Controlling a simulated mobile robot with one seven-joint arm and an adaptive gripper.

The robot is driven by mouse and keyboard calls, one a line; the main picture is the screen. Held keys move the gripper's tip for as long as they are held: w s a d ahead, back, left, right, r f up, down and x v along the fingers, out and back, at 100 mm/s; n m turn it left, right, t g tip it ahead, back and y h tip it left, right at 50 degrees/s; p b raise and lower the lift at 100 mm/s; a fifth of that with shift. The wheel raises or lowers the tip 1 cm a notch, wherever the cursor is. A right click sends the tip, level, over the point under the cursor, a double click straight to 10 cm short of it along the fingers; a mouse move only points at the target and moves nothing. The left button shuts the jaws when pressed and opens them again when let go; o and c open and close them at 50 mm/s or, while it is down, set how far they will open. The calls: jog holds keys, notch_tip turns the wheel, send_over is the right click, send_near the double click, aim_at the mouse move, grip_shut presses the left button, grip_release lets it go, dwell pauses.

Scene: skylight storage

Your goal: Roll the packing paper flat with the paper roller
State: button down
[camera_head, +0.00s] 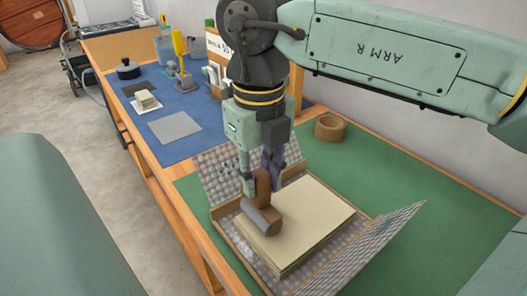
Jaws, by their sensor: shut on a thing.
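The packing paper (315,222) is a cream stack lying in an open, shallow box with a grey dimpled lining (352,272) on the green mat. The paper roller has a brown handle (263,184) and a grey cylinder (261,217). It is at the left part of the stack; I cannot tell whether the cylinder touches the paper. My gripper (262,178) points down above the stack and is shut on the roller's handle. The gripper hides part of the handle and the paper's far left corner.
A brown tape roll (329,128) lies on the green mat (400,180) behind the box. The blue mat (165,115) holds a grey sheet (174,127), a small stack (146,101), a black lidded pot (128,69) and bottles. Green mat right of the box is free.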

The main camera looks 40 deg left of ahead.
jog(key=shift+r, duration=0.1)
jog(key=shift+r+p, duration=0.9)
jog(key=shift+r, duration=0.1)
jog(key=shift+f, duration=0.1)
jog(key=c, duration=1.9)
grip_release()
grip_shut()
jog(key=w+d+f, duration=0.1)
jog(key=w+d, duration=0.4)
jog(key=w, duration=0.7)
jog(key=shift+p, duration=0.35)
